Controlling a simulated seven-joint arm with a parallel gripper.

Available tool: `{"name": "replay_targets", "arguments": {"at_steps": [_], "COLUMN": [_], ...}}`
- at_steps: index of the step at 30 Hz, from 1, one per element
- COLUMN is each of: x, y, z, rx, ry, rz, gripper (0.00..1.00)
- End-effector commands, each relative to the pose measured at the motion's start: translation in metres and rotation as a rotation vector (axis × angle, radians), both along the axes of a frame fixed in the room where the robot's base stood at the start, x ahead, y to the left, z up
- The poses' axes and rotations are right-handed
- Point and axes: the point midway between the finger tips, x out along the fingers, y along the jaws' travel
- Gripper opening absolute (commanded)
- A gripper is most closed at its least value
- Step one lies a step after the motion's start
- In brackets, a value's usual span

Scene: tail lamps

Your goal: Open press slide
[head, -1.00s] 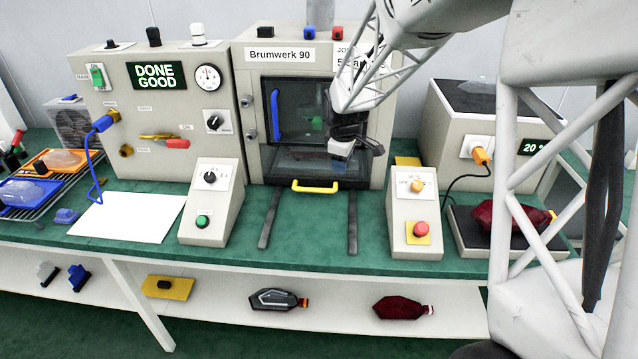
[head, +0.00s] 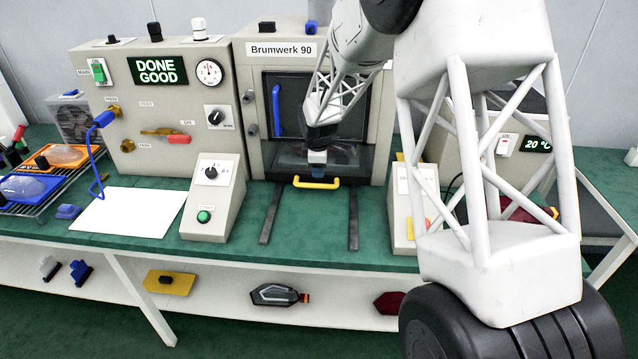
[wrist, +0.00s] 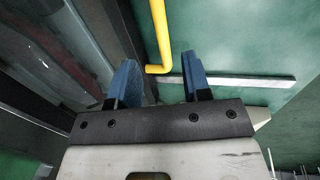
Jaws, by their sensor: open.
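The press (head: 310,80), labelled Brumwerk 90, stands at the back of the green bench. Its slide has a yellow handle (head: 317,185) at the front foot of the press, and the slide appears to be in the press. Two dark rails (head: 353,220) run forward from it and are bare. My gripper (head: 317,168) is just above and behind the handle, pointing down. In the wrist view, its two blue fingers (wrist: 158,75) are apart with nothing between them that I can see gripped. The yellow handle (wrist: 158,36) shows beyond them; its near end lies in line with the gap.
A blue vertical handle (head: 277,110) is on the press front. A control box with a green button (head: 204,216) stands left of the rails; another box (head: 402,200) stands right, partly hidden by my arm.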

Motion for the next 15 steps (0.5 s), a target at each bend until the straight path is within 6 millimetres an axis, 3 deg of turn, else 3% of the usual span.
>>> {"name": "replay_targets", "arguments": {"at_steps": [8, 15], "x": [0.001, 0.004], "y": [0.0, 0.0], "z": [-0.005, -0.024], "rx": [0.0, -0.001], "ry": [0.001, 0.003], "rz": [-0.001, -0.001], "gripper": [0.44, 0.44]}}
